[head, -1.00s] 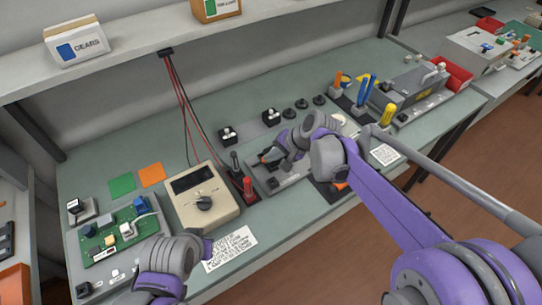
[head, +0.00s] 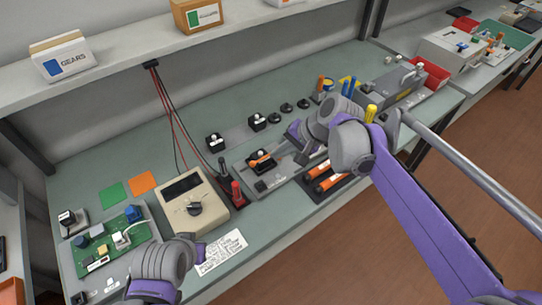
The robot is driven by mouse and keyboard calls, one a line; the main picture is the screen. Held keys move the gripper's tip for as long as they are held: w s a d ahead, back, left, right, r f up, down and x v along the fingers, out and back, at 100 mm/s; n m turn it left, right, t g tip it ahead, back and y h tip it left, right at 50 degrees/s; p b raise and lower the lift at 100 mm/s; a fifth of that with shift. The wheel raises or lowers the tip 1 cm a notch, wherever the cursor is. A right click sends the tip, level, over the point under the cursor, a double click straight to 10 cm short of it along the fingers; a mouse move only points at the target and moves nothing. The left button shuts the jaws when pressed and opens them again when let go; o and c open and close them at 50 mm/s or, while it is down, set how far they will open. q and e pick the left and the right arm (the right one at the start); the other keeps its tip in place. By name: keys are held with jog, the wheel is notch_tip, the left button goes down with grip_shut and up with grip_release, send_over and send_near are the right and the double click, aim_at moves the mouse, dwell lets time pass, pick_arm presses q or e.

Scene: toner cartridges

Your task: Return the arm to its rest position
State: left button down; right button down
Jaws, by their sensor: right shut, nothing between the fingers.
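My right arm reaches in from the lower right. Its gripper (head: 298,150) is shut and empty, above the right part of a grey fixture (head: 285,180) on the bench. The fixture bears a black block with an orange lever (head: 262,160), just left of the gripper. Two orange cylinders (head: 328,182) lie on a dark mat below the wrist. My left arm's wrist (head: 165,262) shows at the bottom left, in front of the green circuit board (head: 110,240). Its fingers cannot be made out.
A beige meter (head: 195,203) with a dial stands left of the fixture, with red and black probes beside it. Tools, a grey device (head: 395,85) and a red bin (head: 430,75) stand at the back right. A shelf (head: 130,65) with boxes hangs above.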

jog(key=s+d+f+n+t+h, duration=0.1)
jog(key=s+d+f+n+h, duration=0.1)
jog(key=s+d, duration=0.6)
jog(key=s+d+f+n+t+h, duration=0.1)
jog(key=s+d+f+n+h, duration=0.2)
jog(key=s+d+f, duration=0.4)
jog(key=s+h, duration=0.1)
jog(key=s, duration=0.6)
jog(key=shift+d, duration=0.4)
dwell(0.3)
